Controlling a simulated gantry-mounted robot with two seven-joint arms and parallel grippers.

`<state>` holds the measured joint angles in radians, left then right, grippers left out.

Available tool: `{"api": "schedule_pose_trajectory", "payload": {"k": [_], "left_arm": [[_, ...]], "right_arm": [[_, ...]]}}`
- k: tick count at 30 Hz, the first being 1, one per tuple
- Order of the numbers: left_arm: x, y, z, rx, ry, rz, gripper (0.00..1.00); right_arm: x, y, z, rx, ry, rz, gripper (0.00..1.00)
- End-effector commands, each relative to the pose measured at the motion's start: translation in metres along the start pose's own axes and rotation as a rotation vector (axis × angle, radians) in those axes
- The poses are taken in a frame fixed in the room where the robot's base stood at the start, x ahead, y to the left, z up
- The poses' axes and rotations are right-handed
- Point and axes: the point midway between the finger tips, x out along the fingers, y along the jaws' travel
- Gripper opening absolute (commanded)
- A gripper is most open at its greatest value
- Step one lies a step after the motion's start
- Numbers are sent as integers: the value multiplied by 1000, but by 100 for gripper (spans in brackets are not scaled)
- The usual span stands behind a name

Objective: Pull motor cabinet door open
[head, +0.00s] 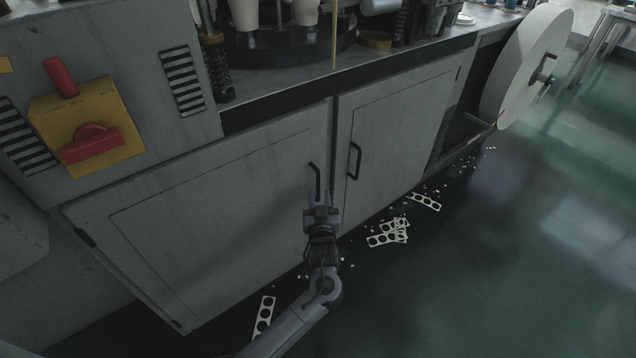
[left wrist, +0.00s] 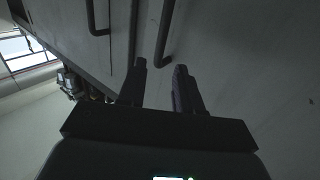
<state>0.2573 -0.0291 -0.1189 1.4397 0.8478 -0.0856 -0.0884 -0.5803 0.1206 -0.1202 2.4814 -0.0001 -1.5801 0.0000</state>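The grey motor cabinet has two doors, both shut. The left door (head: 215,215) has a dark bar handle (head: 315,182) near the seam, and the right door (head: 395,135) has its own handle (head: 354,161). My left gripper (head: 321,196) is open and empty just below the left door's handle, in front of the door. In the left wrist view, the fingers (left wrist: 160,75) are apart, and the left door's handle (left wrist: 164,38) lies beyond their tips, roughly in line with the gap. The other handle (left wrist: 92,20) is at upper left there. My right gripper is out of view.
A yellow switch plate (head: 85,125) with red knobs is on the panel at left. A large white paper reel (head: 528,65) stands at right. Punched strips (head: 388,236) and scraps litter the floor by the cabinet. The green floor (head: 500,260) at right is clear.

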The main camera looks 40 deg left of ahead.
Motion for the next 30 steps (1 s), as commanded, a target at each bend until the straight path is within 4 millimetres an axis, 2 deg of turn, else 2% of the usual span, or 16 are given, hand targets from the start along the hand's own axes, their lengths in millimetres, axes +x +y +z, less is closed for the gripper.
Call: {"api": "schedule_pose_trajectory", "payload": {"k": [1, 9, 15, 21, 29, 30], "left_arm": [[9, 0, 3, 0, 3, -1, 34], [53, -1, 3, 0, 2, -2, 34], [74, 0, 3, 1, 0, 0, 34], [83, -1, 1, 1, 0, -1, 34], [84, 0, 0, 1, -1, 0, 34], [84, 0, 0, 1, -1, 0, 30]], "right_arm": [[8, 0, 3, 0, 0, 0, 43], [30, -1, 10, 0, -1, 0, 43], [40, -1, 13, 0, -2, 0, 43], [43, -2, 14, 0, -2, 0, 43], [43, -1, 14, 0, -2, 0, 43], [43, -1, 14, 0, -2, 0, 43]]}}
